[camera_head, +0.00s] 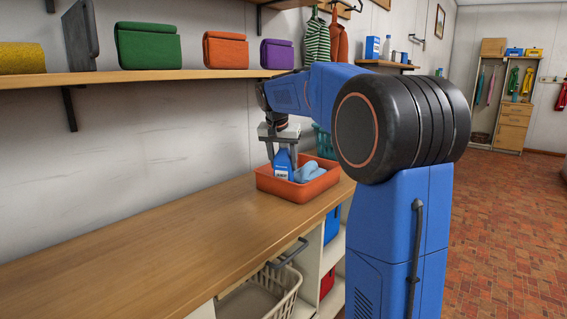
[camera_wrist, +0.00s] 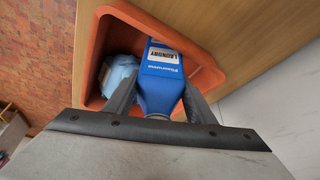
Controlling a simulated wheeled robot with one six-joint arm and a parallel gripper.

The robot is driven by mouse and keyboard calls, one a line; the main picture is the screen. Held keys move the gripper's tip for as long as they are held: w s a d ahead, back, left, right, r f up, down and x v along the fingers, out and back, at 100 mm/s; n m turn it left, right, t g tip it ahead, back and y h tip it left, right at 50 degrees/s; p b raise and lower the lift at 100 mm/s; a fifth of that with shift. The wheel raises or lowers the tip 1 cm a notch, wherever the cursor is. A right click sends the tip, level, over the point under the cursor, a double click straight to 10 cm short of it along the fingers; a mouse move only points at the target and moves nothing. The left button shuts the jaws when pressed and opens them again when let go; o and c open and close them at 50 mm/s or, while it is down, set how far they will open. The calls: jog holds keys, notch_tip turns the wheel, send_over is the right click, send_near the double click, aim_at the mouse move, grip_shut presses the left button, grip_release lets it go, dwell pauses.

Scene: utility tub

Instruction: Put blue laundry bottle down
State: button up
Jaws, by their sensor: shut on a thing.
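The blue laundry bottle (camera_head: 283,165) has a white label and shows in the head view at the left part of an orange tub (camera_head: 307,190) on the wooden counter. My gripper (camera_head: 281,150) points down from above and is shut on the bottle's upper part. In the wrist view the bottle (camera_wrist: 162,75) lies between the two fingers (camera_wrist: 158,98), with its "LAUNDRY" label readable. The bottle's lower end is within the tub's outline. The tub wall hides its base in the head view, so I cannot tell whether it touches the floor.
A crumpled light-blue cloth (camera_head: 309,172) lies in the tub beside the bottle. A teal basket (camera_head: 325,141) stands behind the tub. The counter (camera_head: 150,250) left of the tub is bare. A shelf (camera_head: 130,76) with several coloured pouches runs along the wall above.

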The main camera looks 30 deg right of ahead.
jog(key=shift+f, duration=0.1)
jog(key=o, duration=1.3)
jog(key=v, duration=1.2)
jog(key=shift+s+a, duration=0.1)
